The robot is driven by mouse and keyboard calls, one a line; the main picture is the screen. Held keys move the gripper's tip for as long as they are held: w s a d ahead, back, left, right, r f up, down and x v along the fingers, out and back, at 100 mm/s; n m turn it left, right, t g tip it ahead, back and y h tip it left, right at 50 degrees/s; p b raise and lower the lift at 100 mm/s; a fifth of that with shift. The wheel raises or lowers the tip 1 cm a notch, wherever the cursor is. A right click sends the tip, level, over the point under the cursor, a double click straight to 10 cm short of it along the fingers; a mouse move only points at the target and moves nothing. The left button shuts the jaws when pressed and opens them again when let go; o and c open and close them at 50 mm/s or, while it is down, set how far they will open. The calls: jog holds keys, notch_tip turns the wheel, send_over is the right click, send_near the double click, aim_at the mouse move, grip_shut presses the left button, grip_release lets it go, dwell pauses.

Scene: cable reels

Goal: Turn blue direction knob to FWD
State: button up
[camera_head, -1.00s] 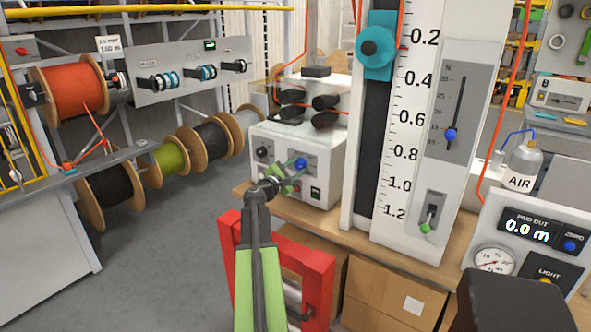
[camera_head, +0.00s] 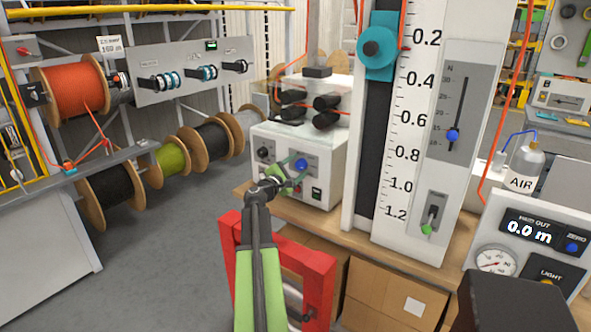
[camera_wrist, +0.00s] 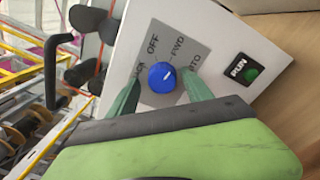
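The blue direction knob (camera_head: 301,165) is on the front panel of the white box (camera_head: 325,178) on the bench. In the wrist view the knob (camera_wrist: 162,77) sits on a grey plate (camera_wrist: 186,52) with OFF, FWD and partly covered labels around it. A short white mark on the knob points up and right; which label it meets is hard to tell. My gripper (camera_head: 291,171) is open in front of the panel. In the wrist view its two green fingers stand on either side of the knob, with gaps; no clear contact shows.
A green RUN button (camera_wrist: 250,73) is right of the knob plate. A black knob (camera_head: 264,153) is on the box's left side, and black rollers (camera_head: 326,102) are on top. The tall white scale column (camera_head: 402,150) stands close on the right. A red frame (camera_head: 318,290) is below my gripper.

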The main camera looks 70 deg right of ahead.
jog(key=shift+a+f, duration=0.1)
jog(key=shift+a, duration=0.25)
jog(key=v, duration=1.6)
jog(key=shift+a, duration=0.35)
jog(key=shift+w, duration=0.1)
